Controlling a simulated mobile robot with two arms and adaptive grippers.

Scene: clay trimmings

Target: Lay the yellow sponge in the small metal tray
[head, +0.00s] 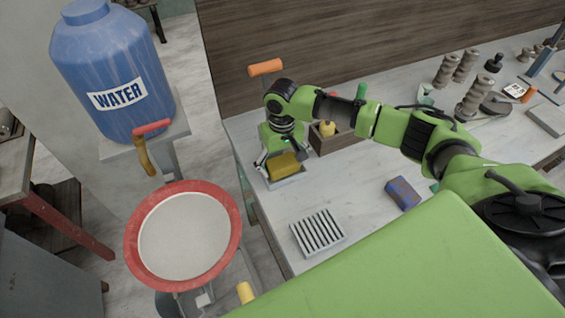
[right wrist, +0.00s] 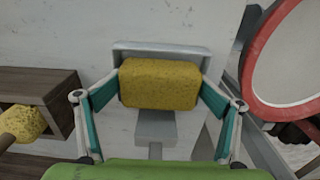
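The yellow sponge (head: 284,166) is at the left end of the worktable, between the fingers of my right gripper (head: 282,163). In the right wrist view both teal fingers press against the ends of the sponge (right wrist: 160,84). The small metal tray (head: 289,182) is directly under the sponge, and its far rim (right wrist: 160,47) shows beyond the sponge in the right wrist view. The sponge covers most of the tray. I cannot tell whether it touches the tray floor. My left gripper is not in view.
A wooden box (head: 335,141) with a yellow-headed tool stands close beside the tray. A slatted rack (head: 318,232) and a blue-purple block (head: 402,193) lie nearer the front. A red-rimmed basin (head: 133,251) stands left of the table. The tabletop between rack and tray is clear.

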